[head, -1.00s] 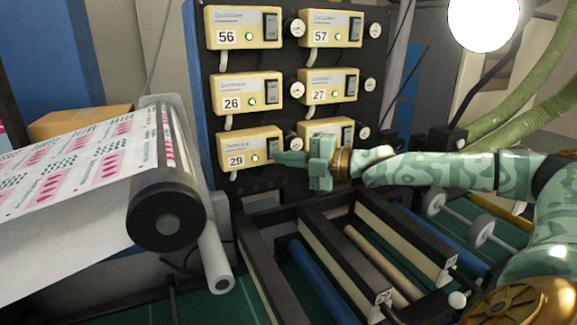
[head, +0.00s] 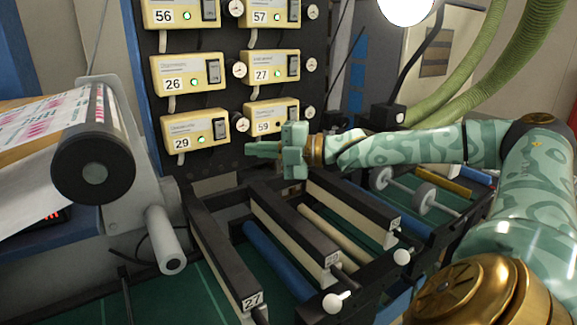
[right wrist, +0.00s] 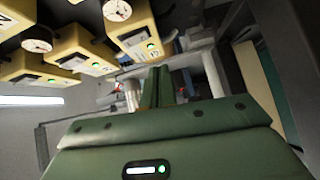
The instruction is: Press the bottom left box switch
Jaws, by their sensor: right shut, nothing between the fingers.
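The bottom left box (head: 184,136) is pale yellow, marked 29, with a lit green lamp and a dark rocker switch (head: 220,129) at its right end. The switch's position is too small to tell. My right gripper (head: 249,149) is shut and empty, its fingers pointing left. In the head view it shows to the right of and a little below that switch, with a visible gap. The shut fingers also show in the right wrist view (right wrist: 157,88), with yellow boxes above and to the left. My left gripper is not in view.
Other boxes, marked 26 (head: 188,75), 27 (head: 272,69) and 59 (head: 270,116), share the dark panel, with round gauges beside them. My gripper partly covers the area under box 59. A printed roll (head: 95,170) stands left; framed rollers (head: 290,235) lie below.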

